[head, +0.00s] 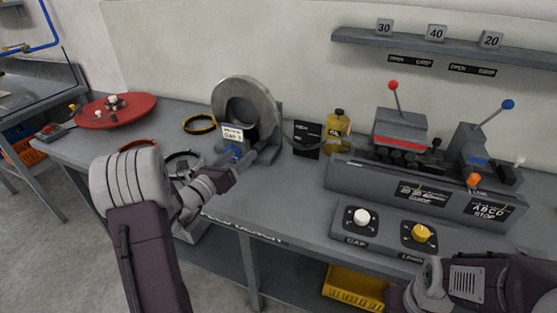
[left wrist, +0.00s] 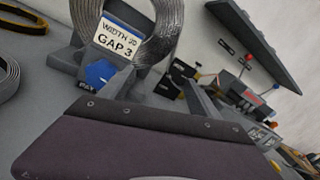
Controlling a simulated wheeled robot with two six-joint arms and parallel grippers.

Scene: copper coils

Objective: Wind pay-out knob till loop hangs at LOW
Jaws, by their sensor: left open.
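The grey metal coil (head: 245,95) stands upright in its holder on the bench, with a white card (head: 232,133) reading "GAP 3" in front. The blue pay-out knob (head: 235,153) is low on the holder's front; it also shows in the left wrist view (left wrist: 100,73). My left gripper (head: 228,170) is open, just in front of and below the knob; I cannot tell whether it touches. A grey strip (head: 300,137) runs from the coil to the right, past a black board (head: 307,141). Its loop and the board's marks are too small to read.
A yellow bottle (head: 338,128) stands beside the board. The grey machine (head: 420,190) with red and blue levers is to the right, with a two-knob panel (head: 388,235) in front. A red turntable (head: 117,110) and banded rings (head: 200,124) lie left.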

